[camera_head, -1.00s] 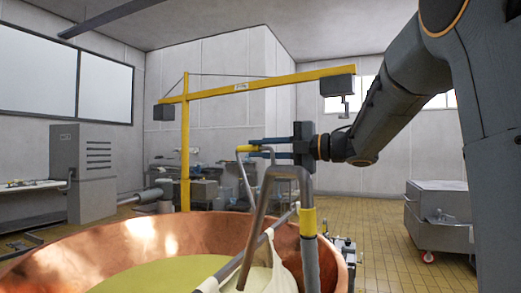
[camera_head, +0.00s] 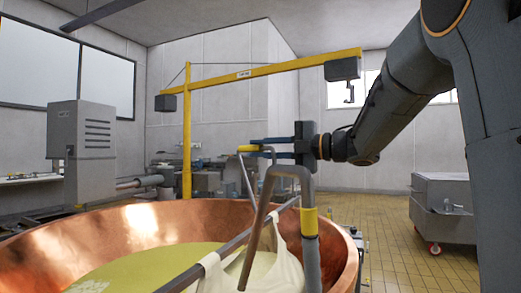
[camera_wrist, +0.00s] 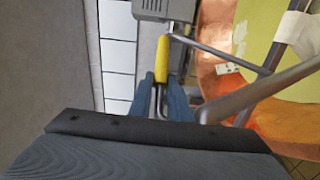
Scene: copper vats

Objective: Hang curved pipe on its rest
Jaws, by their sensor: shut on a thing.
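The curved pipe (camera_head: 311,258) is a grey bent tube with yellow sleeves. Its near bend arches up in front of the vat, and one leg slants down over the vat. My gripper (camera_head: 252,147) is shut on the far yellow sleeve, above the vat's rim. The wrist view shows this yellow sleeve (camera_wrist: 161,60) between the dark blue fingers. Grey tube runs right from there across the picture. How the pipe's parts join is partly hidden. I cannot make out its rest for certain.
The copper vat (camera_head: 335,262) with pale yellow liquid fills the lower left. A grey bar (camera_head: 225,249) with white cloth (camera_head: 287,250) lies across it. A yellow crane (camera_head: 187,140) stands behind. A steel cart (camera_head: 442,200) is at right; tiled floor (camera_head: 390,222) is clear before it.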

